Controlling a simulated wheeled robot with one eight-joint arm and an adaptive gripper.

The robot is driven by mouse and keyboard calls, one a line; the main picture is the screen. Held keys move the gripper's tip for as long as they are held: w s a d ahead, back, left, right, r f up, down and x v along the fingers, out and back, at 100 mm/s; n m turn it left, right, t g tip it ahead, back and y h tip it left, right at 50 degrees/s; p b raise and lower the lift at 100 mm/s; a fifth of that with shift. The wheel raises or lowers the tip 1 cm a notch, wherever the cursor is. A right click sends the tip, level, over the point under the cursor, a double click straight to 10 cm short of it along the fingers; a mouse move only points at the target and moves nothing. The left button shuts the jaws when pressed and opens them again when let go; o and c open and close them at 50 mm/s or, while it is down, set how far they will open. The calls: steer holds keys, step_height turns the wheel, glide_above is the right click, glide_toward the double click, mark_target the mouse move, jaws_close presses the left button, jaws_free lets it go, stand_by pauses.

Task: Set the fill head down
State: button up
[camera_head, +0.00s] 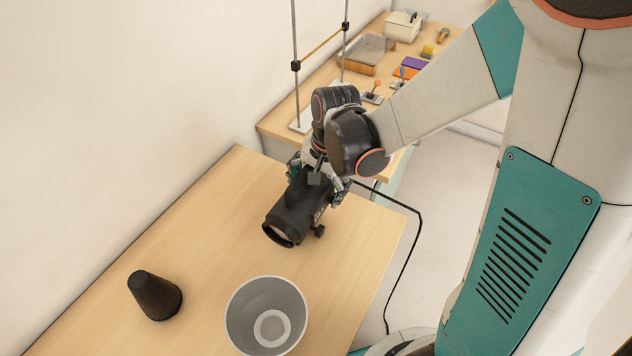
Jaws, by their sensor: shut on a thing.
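The fill head (291,211) is a black cylindrical lamp with a round front opening and a small knob at its side. It points toward the lower left, over the far part of the near wooden table (205,221). My gripper (318,182) is shut on the fill head's rear part from above. The fingers are partly hidden by the lamp and my wrist. A black cable runs from the lamp's back over the table's right edge and down to the floor. I cannot tell whether the lamp touches the tabletop.
A black cone-shaped piece (155,296) and a grey-white bowl (266,318) stand on the near table. A second table (277,122) behind holds an upright frame (296,66), a box-like tray (369,53) and small items. The near table's left-middle is clear. A wall borders the left.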

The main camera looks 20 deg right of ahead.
steer(key=o, duration=0.9)
steer(key=shift+o, duration=0.2)
steer(key=r+p, duration=0.1)
steer(key=r, duration=0.2)
steer(key=s+r+p, duration=0.1)
steer(key=r, duration=0.3)
steer(key=d+r+p, duration=0.1)
steer(key=r+p, duration=0.1)
steer(key=r, duration=0.1)
steer(key=shift+s+d+r, duration=0.1)
steer(key=shift+s+r, duration=0.1)
steer(key=shift+r, duration=0.15)
steer(key=s+d+r+n+t, duration=0.2)
steer(key=s+r+n+t, duration=0.1)
steer(key=s+r+n, duration=0.1)
steer(key=s+d+r+n+t+h, duration=0.1)
steer(key=s+d+r+n+t, duration=0.1)
steer(key=s+r+n, duration=0.3)
steer(key=shift+s+d+r+t, duration=0.45)
steer(key=shift+s+r, duration=0.3)
steer(key=shift+s, duration=0.45)
